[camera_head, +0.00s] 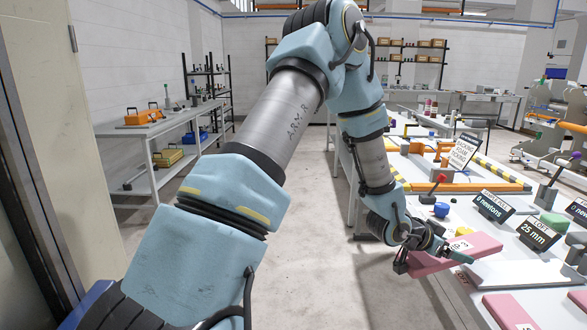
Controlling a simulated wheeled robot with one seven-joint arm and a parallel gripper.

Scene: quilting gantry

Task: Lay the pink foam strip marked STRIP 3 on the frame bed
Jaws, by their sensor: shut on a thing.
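My gripper (432,256) is at the near left edge of the white table, at the right of the view. It is shut on a pink foam strip (482,243), which spans past the fingers on the right. A white label with dark marks shows on this strip, too small to read surely. Two more pink pieces lie lower right, one (508,312) near the table edge and one (578,298) at the picture's edge. I cannot tell for sure which surface is the frame bed.
Black signs stand on the table, one reading 0 newtons (493,205) and one reading 25 mm (537,233). The floor (320,240) left of the table is clear.

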